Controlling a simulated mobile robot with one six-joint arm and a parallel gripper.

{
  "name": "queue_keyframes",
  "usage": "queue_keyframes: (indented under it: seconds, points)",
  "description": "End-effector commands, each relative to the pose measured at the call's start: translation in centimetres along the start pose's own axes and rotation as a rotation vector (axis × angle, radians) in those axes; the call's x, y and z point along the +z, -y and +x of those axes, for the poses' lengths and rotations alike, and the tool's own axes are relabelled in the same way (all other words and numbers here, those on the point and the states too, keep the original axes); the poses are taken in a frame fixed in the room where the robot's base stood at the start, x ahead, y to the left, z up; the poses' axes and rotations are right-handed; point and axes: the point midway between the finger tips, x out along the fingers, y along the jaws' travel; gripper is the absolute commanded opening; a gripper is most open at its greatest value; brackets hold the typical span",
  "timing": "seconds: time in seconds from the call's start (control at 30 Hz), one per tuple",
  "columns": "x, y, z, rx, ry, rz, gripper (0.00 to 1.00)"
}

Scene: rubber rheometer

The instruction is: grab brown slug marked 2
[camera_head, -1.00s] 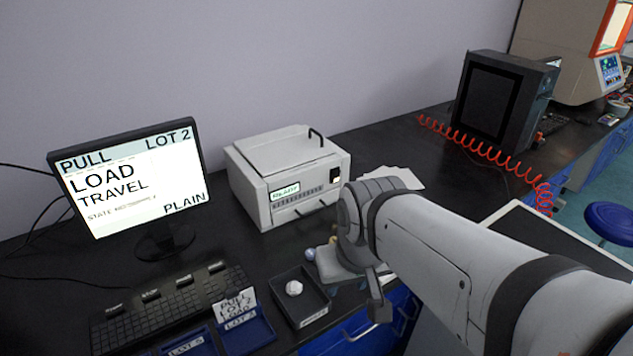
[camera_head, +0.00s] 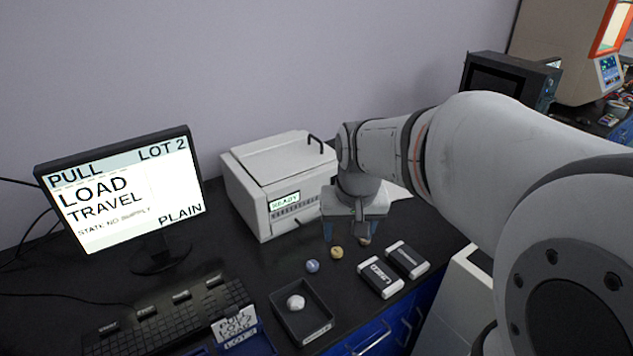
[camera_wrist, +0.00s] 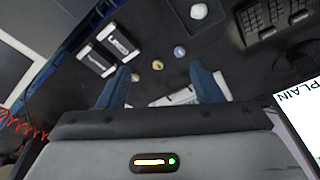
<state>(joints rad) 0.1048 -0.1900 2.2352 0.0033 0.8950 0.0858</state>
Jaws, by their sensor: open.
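Three small round slugs lie in a slanting row on the black bench: a blue-grey one (camera_head: 312,266), a yellow one (camera_head: 337,253) and a brownish one (camera_head: 364,241). In the wrist view the brownish slug (camera_wrist: 135,77) is beside the left fingertip, with the yellow slug (camera_wrist: 157,65) and blue-grey slug (camera_wrist: 179,51) to its right. Their marks are too small to read. My gripper (camera_head: 348,234) is open and empty, pointing down near the row; its fingers also show in the wrist view (camera_wrist: 160,72). The right finger partly covers the brownish slug in the head view.
A black tray (camera_head: 318,329) holds a white lump (camera_head: 296,302). Two black-and-white boxes (camera_head: 380,278) (camera_head: 407,259) lie right of the slugs. A light-grey instrument (camera_head: 250,200) stands close behind my gripper. A monitor (camera_head: 125,200) and keyboard (camera_head: 165,318) are at left.

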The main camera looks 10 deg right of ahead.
Motion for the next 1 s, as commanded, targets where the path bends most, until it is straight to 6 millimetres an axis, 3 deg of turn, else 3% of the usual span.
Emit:
queue_keyframes:
  seconds: [0.03,0.2,0.37,0.5,0.73,1.0]
  points:
    - [-2.3,-0.4,0.9,0.005,0.020,0.035,0.59]
    - [-8.8,-2.0,4.6,0.020,0.062,0.151,0.59]
    - [-14.2,-4.2,9.5,0.035,0.100,0.260,0.59]
    - [-18.0,-6.6,14.8,0.048,0.133,0.355,0.59]
    - [-21.4,-10.0,22.7,0.065,0.175,0.476,0.59]
    - [-22.1,-11.5,26.6,0.073,0.192,0.527,0.59]
